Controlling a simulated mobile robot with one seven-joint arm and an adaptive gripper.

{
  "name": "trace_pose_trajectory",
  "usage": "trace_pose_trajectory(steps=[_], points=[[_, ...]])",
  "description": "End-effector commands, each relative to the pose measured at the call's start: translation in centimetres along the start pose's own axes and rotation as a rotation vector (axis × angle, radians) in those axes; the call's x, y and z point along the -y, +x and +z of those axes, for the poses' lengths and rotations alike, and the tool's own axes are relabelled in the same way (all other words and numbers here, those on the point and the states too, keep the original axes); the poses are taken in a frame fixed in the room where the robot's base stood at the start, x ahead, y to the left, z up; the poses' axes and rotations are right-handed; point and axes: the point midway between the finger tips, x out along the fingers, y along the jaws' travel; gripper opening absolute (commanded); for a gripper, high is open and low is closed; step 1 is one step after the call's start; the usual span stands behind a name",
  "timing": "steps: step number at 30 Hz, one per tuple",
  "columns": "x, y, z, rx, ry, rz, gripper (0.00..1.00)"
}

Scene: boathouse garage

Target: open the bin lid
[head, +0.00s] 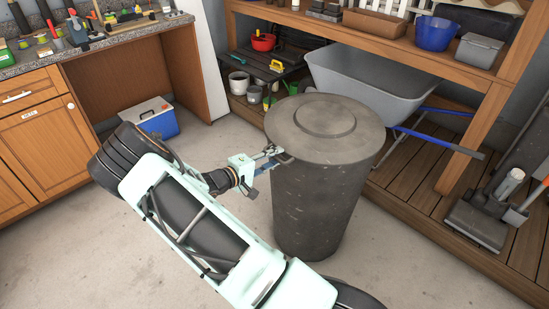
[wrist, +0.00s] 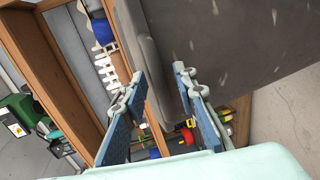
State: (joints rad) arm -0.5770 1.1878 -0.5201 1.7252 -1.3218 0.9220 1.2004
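The dark grey round bin (head: 315,205) stands upright on the concrete floor. Its grey lid (head: 326,125) lies flat on top, closed, with a raised disc in the middle. My gripper (head: 272,158) is at the lid's left edge in the head view. In the wrist view, my gripper (wrist: 162,80) has its two fingers apart, one on each side of the lid's rim (wrist: 155,70). The bin's wall (wrist: 230,45) fills the upper right there. I cannot tell whether either finger touches the rim.
A grey wheelbarrow (head: 375,75) stands close behind the bin, its blue handles reaching right. A wooden workbench (head: 400,35) is at the back. A blue cooler (head: 150,118) and wooden cabinets (head: 40,135) are at the left. The floor in front is clear.

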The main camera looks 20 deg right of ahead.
Motion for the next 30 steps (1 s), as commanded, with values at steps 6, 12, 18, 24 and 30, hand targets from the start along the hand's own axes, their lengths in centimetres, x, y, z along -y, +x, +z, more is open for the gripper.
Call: trace_pose_trajectory(steps=[6, 12, 18, 24, 30], points=[[0.0, 0.1, 0.0, 0.0, 0.0, 0.0, 0.26], [0.0, 0.09, 0.0, 0.0, 0.0, -0.001, 0.09], [0.0, 0.07, 0.0, 0.0, 0.0, -0.001, 0.0], [0.01, 0.07, 0.01, 0.0, 0.0, -0.001, 0.0], [-0.45, -0.2, -0.07, 0.0, 0.002, -0.007, 0.0]])
